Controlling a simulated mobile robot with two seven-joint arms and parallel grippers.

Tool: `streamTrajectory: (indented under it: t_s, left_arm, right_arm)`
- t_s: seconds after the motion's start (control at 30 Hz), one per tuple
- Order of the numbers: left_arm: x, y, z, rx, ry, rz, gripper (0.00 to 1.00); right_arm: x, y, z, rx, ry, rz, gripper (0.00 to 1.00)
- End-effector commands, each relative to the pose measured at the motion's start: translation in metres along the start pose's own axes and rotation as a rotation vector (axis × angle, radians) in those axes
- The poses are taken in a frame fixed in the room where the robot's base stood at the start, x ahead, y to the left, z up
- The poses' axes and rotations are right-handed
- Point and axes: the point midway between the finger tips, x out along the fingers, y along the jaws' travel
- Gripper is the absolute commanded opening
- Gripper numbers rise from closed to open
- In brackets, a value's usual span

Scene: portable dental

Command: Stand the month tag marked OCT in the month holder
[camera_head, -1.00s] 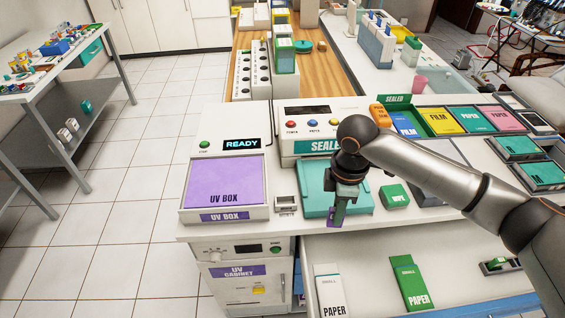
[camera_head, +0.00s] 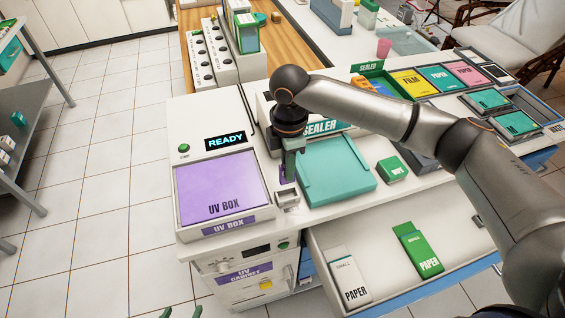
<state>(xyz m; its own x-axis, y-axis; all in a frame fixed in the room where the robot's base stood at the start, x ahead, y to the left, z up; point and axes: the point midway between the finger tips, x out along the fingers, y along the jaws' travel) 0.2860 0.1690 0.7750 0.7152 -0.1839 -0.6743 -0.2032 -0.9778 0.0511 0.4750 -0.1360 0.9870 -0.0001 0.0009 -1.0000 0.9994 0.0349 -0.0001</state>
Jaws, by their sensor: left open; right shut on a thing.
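The tag hangs upright below the fingers. A small pale grey holder (camera_head: 288,198), which looks like the month holder, sits on the counter's front edge between the UV box and the teal sealer plate. The tag is above and just behind it in the picture; I cannot tell whether they touch. My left gripper (camera_head: 181,313) shows only its two green fingertips at the bottom edge, apart and empty.
The UV box (camera_head: 222,187) stands left of the holder, the teal sealer plate (camera_head: 337,172) right of it. A green box (camera_head: 391,170) lies further right. Below, an open drawer (camera_head: 385,262) holds two PAPER boxes. My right arm crosses over the sealer.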

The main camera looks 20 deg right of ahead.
Motion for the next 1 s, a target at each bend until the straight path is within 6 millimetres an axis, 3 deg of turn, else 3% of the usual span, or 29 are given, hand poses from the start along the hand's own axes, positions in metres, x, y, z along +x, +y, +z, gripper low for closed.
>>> streamTrajectory:
  t_s: [0.6, 1.0]
  left_arm:
    - [0.035, -0.001, 0.039, -0.002, -0.002, 0.002, 0.79]
    - [0.032, -0.001, 0.036, -0.003, -0.002, 0.002, 0.79]
  right_arm:
    - [0.049, 0.000, 0.001, 0.000, -0.001, 0.001, 0.00]
    - [0.066, 0.000, 0.000, 0.001, -0.001, 0.000, 0.00]
